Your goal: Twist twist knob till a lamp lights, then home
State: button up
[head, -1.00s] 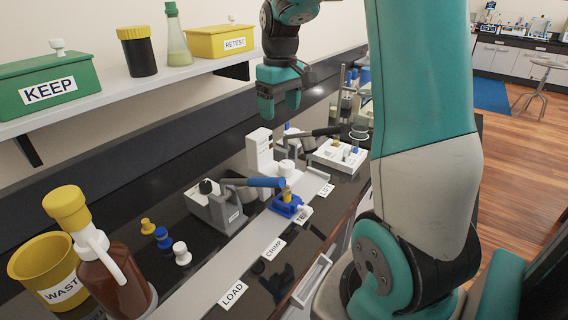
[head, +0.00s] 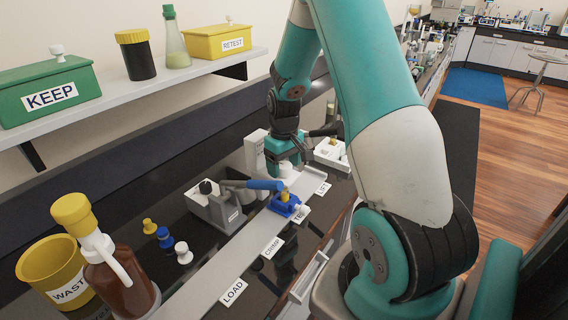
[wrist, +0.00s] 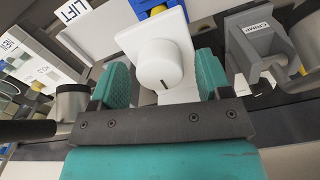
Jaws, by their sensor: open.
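The white twist knob (wrist: 160,65) with a dark pointer line sits on a white unit (wrist: 183,36) in the wrist view. My gripper (wrist: 160,80) is open, with one teal finger to each side of the knob in that view. Whether the fingers are level with the knob or above it, I cannot tell. In the head view my gripper (head: 287,158) is over the white tester (head: 255,150), and the knob (head: 285,168) shows just under it. No lit lamp shows in either view.
The grey crimp press (head: 215,208) with a blue handle stands left of the tester. A blue holder (head: 287,205) with a yellow top is in front. A brown bottle (head: 115,275) and yellow waste bin (head: 50,270) are front left.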

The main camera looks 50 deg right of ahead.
jog(key=shift+f, duration=0.4)
jog(key=shift+c, duration=0.5)
jog(key=c, duration=0.8)
jog(key=shift+m, duration=1.3)
jog(key=o, duration=0.9)
jog(key=shift+r, duration=0.1)
